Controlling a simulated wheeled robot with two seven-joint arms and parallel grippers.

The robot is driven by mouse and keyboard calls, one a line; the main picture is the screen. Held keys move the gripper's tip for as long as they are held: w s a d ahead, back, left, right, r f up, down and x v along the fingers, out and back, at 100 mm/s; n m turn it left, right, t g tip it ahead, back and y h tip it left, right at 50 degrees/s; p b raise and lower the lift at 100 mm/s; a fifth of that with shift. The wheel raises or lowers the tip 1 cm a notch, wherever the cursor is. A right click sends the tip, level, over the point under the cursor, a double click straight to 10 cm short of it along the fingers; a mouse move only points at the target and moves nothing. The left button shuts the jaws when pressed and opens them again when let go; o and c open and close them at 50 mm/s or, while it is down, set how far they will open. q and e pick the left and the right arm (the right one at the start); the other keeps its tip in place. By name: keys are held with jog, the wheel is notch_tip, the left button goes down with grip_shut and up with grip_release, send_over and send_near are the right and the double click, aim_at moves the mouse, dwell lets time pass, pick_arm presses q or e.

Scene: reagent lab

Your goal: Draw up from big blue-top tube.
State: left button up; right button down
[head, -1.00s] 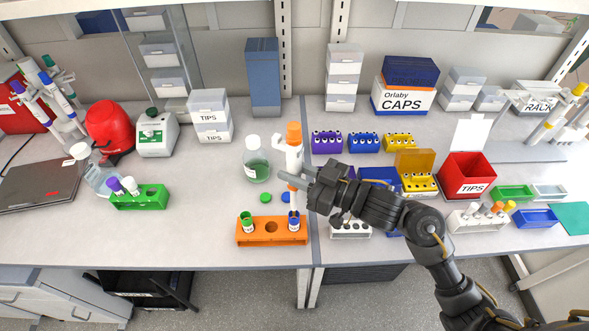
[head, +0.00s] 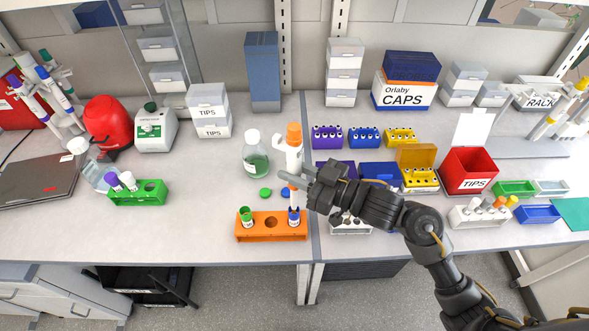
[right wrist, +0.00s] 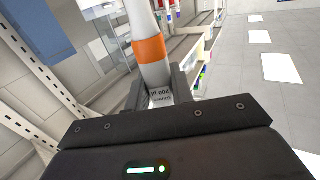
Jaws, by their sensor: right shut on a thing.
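My right gripper (head: 300,185) is shut on a white pipette with an orange top (head: 293,140), held upright over the orange rack. The pipette also shows in the right wrist view (right wrist: 152,55), between the fingers. The big blue-top tube (head: 294,216) stands in the right hole of the orange rack (head: 271,235). The pipette's lower end is at the tube's mouth; how deep the tip sits I cannot tell. A green-marked tube (head: 246,216) stands in the rack's left hole. The middle hole is empty. My left gripper is not in view.
A bottle of green liquid (head: 256,165) stands close behind the pipette. Green (head: 265,193) and blue (head: 285,193) caps lie behind the rack. A white rack (head: 352,228) sits under my right forearm.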

jog(key=shift+f+b, duration=1.4)
jog(key=shift+f, duration=1.05)
